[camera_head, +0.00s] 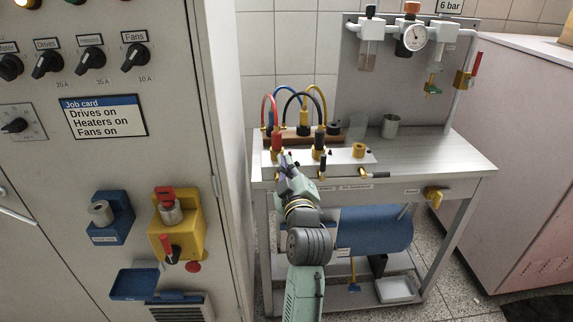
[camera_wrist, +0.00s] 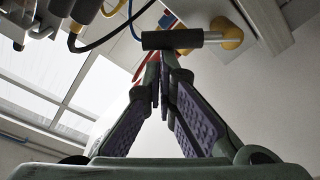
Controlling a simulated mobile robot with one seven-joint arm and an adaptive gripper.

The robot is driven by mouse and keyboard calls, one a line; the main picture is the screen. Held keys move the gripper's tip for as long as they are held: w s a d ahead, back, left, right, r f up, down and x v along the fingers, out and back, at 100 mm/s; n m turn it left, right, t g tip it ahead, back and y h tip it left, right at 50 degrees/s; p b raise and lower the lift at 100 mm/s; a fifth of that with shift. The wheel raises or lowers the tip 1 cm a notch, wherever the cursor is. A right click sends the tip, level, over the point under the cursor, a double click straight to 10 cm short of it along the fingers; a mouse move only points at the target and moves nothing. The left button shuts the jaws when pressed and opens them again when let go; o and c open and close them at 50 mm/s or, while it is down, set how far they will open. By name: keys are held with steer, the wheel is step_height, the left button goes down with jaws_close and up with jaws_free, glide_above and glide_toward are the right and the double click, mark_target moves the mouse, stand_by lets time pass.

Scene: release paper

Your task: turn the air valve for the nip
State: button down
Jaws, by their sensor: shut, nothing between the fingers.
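My gripper (camera_head: 284,160) is shut and empty at the left front of the bench, close to the white manifold (camera_head: 340,154). In the wrist view, the fingertips (camera_wrist: 166,62) meet just below a dark lever grip (camera_wrist: 172,39) with a brass-yellow fitting (camera_wrist: 230,32) at its right. I cannot tell whether they touch it. The manifold carries brass fittings and dark levers, one at its middle (camera_head: 322,166). Labels on the bench front (camera_head: 357,187) are too small to read, so I cannot tell which valve is the nip's. The gripper partly hides the manifold's left end.
Red, blue, yellow and black hoses (camera_head: 304,92) arch over the manifold. A metal cup (camera_head: 390,126) stands on the bench at right. A gauge (camera_head: 415,37) and a red-handled valve (camera_head: 476,64) are on the back pipework. A control cabinet (camera_head: 150,60) stands close at left.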

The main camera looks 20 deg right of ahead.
steer(key=shift+d+f+m, duration=0.1)
steer(key=shift+d+m, duration=0.1)
steer(key=shift+m, duration=0.3)
steer(key=m, duration=0.1)
steer(key=d+f+m, duration=0.1)
steer(key=m+b, duration=0.1)
steer(key=m, duration=0.1)
steer(key=shift+s+d+f+h, duration=0.15)
steer(key=shift+s+d+h, duration=0.15)
steer(key=shift+d+h, duration=0.1)
steer(key=m, duration=0.1)
steer(key=d+f+m+b, duration=0.1)
steer(key=m, duration=0.1)
steer(key=shift+s+d+f+h, duration=0.1)
steer(key=shift+s+f+h, duration=0.1)
steer(key=shift+f+h, duration=0.1)
